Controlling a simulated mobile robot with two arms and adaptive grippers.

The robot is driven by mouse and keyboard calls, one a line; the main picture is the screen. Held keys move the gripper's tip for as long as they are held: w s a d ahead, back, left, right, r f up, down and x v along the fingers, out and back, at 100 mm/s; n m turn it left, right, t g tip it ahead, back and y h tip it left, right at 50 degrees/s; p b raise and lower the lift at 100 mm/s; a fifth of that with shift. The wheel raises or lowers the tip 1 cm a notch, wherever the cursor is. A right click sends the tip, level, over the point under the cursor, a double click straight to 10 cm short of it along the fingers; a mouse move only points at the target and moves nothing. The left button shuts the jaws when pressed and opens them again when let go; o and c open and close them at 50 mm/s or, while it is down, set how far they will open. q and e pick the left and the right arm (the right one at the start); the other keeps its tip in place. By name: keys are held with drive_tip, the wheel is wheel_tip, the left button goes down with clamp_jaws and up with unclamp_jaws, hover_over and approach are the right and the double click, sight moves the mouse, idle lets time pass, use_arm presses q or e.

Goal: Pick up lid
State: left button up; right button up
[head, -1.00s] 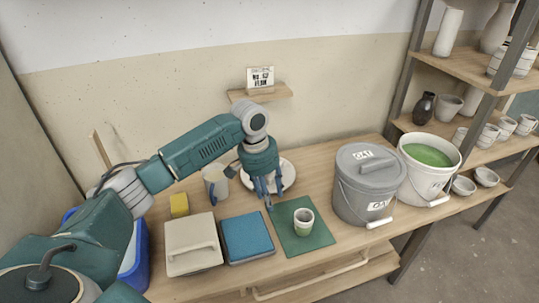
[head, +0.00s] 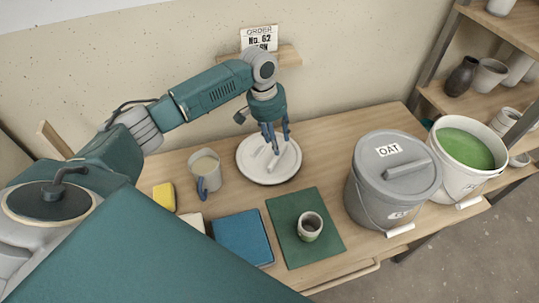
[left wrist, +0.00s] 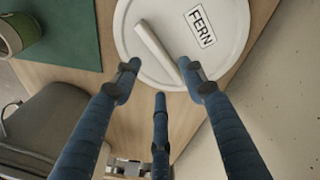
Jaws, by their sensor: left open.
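The white round lid (head: 251,168) lies flat at the back of the wooden table, beside a mug. It has a raised bar handle (left wrist: 158,50) and a FERN label (left wrist: 201,24) in the left wrist view. My left gripper (head: 276,150) is open, pointing down over the lid, with its fingers spread around the handle area. In the left wrist view the left gripper (left wrist: 160,76) shows its three blue fingers apart with nothing between them. I cannot tell whether the fingertips touch the lid. My right gripper is not in view.
An open white bucket of green glaze (head: 465,148) stands right of the lidded grey OAT bucket (head: 370,200). A cup (head: 310,226) stands on the green mat (head: 285,208). A mug (head: 206,172), blue pad (head: 243,238) and yellow sponge (head: 164,196) are left. An order card (head: 259,38) is behind.

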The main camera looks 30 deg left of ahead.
sight(269, 155)
use_arm(q)
drive_tip(key=shift+w+f, duration=0.1)
drive_tip(key=shift+f, duration=0.7)
drive_tip(key=f, duration=0.3)
drive_tip(key=shift+d+f, duration=0.25)
drive_tip(key=shift+d, duration=0.05)
drive_tip(key=shift+f, duration=0.45)
clamp_jaws()
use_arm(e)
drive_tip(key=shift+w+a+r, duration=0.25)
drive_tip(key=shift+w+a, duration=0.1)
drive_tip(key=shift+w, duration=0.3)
use_arm(q)
drive_tip(key=shift+d, duration=0.1)
